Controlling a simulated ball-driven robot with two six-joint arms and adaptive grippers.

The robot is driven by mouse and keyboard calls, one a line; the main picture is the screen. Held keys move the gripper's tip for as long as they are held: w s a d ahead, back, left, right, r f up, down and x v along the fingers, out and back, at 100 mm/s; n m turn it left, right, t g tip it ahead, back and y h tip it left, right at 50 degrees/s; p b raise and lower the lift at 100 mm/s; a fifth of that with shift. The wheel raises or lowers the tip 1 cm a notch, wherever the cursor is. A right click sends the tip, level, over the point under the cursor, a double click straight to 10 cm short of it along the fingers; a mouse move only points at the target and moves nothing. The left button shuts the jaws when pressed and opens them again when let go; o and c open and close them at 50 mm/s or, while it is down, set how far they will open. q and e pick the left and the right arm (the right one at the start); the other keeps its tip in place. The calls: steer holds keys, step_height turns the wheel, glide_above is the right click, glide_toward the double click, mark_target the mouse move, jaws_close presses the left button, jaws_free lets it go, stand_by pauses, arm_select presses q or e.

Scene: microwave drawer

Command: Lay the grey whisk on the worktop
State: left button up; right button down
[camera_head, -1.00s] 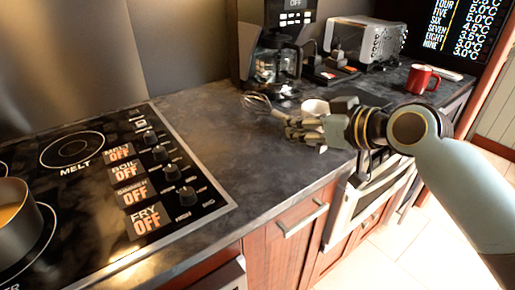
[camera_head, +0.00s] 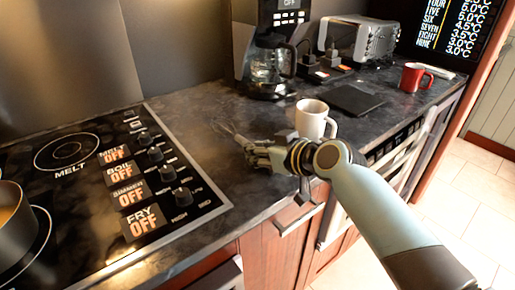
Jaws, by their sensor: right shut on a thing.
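The grey whisk (camera_head: 231,133) is thin and faint against the dark worktop (camera_head: 190,110). Its wire end points up and to the left, and its handle is hidden in my right gripper (camera_head: 252,150). My right gripper is shut on the whisk, close above the worktop between the hob and the white mug. I cannot tell whether the whisk touches the worktop. My left gripper is not in view.
The hob (camera_head: 100,170) with knobs and a pot (camera_head: 14,225) lies left. A white mug (camera_head: 312,119) stands just right of my gripper. A coffee maker (camera_head: 272,65), toaster (camera_head: 360,38), dark flat board (camera_head: 354,99) and red mug (camera_head: 412,77) stand farther back. Worktop left of the mug is clear.

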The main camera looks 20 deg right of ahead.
steer(key=shift+f, duration=0.2)
steer(key=c, duration=1.2)
jaws_free()
steer(key=shift+s+d, duration=0.1)
steer(key=shift+s, duration=0.05)
steer(key=v, duration=0.6)
steer(key=d+b+v, duration=0.1)
steer(key=v, duration=0.2)
steer(key=shift+f, duration=0.1)
steer(key=shift+s+d+r, duration=0.2)
steer(key=shift+s+r, duration=0.1)
steer(key=shift+s, duration=0.15)
